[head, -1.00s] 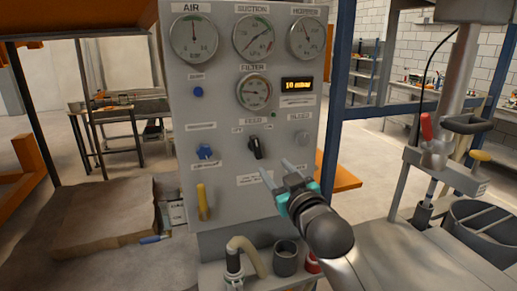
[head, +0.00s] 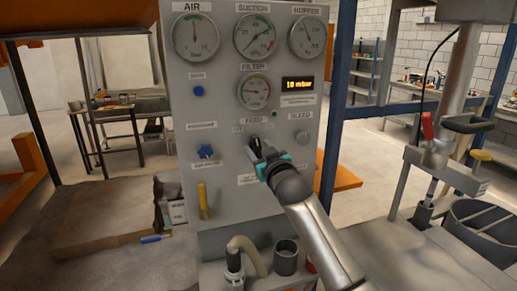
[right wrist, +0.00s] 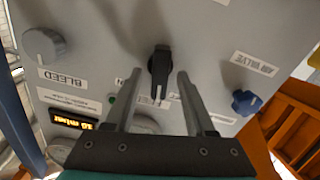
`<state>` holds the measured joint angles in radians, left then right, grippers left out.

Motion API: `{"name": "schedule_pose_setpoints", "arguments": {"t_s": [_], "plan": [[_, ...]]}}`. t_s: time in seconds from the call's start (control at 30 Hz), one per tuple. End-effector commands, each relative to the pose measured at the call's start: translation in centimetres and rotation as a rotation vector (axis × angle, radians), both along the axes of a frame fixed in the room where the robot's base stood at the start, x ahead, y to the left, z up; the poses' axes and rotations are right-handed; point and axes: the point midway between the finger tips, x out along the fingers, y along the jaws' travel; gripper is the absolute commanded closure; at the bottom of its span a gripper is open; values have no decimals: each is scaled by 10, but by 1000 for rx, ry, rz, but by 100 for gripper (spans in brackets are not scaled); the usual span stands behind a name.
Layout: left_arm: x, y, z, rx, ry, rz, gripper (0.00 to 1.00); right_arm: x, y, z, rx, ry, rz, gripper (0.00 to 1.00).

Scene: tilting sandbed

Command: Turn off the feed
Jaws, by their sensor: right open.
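The black feed knob (head: 255,143) sits on the grey control panel (head: 225,100), under the filter gauge, with small position labels above it. It is partly hidden by my right gripper (head: 259,153) in the head view. In the right wrist view the knob (right wrist: 159,68) shows between the two fingertips of my open right gripper (right wrist: 161,76), one on either side. I cannot tell whether either finger touches it. My left gripper is not in view.
A blue air valve knob (head: 205,151) and a yellow lever (head: 203,200) are left of the feed knob. A grey bleed knob (head: 302,138) is on its right. The orange display (head: 298,84) reads 10 mbar. A hose (head: 245,250) stands below the panel.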

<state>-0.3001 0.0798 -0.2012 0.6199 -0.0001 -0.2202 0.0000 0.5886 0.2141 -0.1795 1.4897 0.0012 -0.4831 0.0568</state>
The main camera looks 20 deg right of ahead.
Motion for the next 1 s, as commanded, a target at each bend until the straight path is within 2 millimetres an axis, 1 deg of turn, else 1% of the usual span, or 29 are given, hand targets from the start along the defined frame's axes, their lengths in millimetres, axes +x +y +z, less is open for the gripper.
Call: {"name": "schedule_pose_setpoints", "arguments": {"t_s": [0.2, 0.43, 0.47, 0.9, 0.93, 1.0], "plan": [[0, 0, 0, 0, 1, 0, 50, 7, 1, 0, 1, 0, 1, 45], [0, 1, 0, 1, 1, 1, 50, 7, 1, 0, 1, 0, 0, 45], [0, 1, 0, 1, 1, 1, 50, 7, 0, 0, 1, 0, 0, 46], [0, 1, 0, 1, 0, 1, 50, 7, 0, 0, 0, 0, 0, 96], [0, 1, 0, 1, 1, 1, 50, 7, 0, 0, 0, 0, 0, 99], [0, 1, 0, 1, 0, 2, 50, 7, 0, 0, 0, 0, 0, 100]]}}
